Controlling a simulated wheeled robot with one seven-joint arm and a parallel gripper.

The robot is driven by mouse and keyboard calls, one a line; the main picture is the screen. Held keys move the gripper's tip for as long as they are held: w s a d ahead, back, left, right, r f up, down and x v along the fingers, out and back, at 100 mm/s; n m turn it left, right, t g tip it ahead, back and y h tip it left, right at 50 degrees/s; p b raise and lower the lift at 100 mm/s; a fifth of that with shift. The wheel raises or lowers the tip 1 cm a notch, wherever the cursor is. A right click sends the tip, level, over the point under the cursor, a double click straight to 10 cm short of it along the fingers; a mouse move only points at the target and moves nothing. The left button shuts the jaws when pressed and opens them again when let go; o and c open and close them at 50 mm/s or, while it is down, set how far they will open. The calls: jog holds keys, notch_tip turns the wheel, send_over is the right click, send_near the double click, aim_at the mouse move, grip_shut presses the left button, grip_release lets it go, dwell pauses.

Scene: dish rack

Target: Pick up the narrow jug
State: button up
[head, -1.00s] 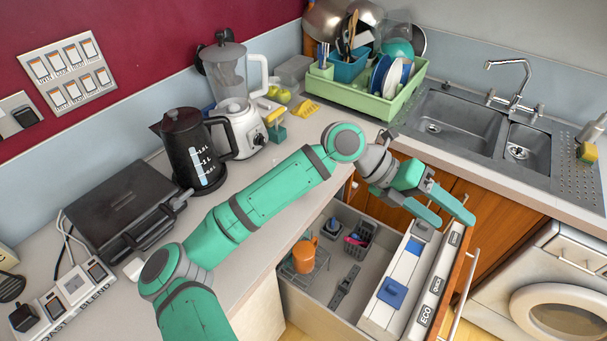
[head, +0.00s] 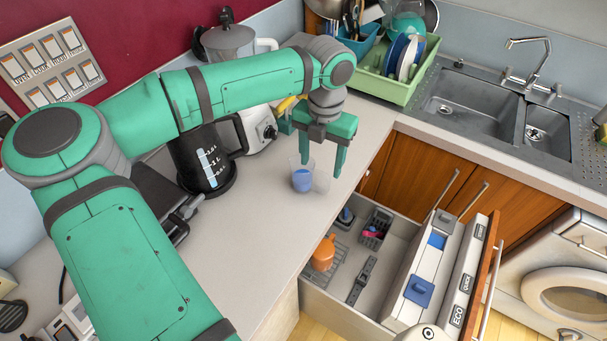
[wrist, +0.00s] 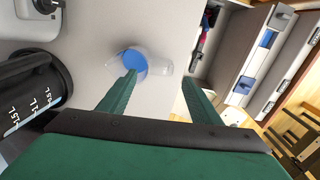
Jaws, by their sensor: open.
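A clear, narrow jug (head: 301,181) with a blue patch inside stands on the counter, near its edge above the drawer. It also shows in the wrist view (wrist: 132,60), with a clear part reaching right between the fingers. My gripper (head: 322,164) is open and empty, pointing down close to the jug. In the wrist view my gripper (wrist: 159,78) has its left fingertip overlapping the jug's blue part; I cannot tell whether they touch. The right finger is to the right of the jug.
A black kettle (head: 205,170) and a white blender (head: 262,122) stand left of the jug. A green dish rack (head: 385,84) is behind, beside the sink (head: 465,110). The counter in front is bare.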

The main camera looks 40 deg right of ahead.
aim_at(320, 174)
notch_tip(320, 174, down, 5)
jog(key=shift+w+r, duration=0.1)
jog(key=f, duration=0.4)
jog(key=shift+d+f, duration=0.1)
jog(key=shift+d, duration=0.15)
jog(key=shift+f, duration=0.35)
jog(key=c, duration=1.2)
jog(key=shift+c, duration=0.5)
jog(key=shift+r, duration=0.15)
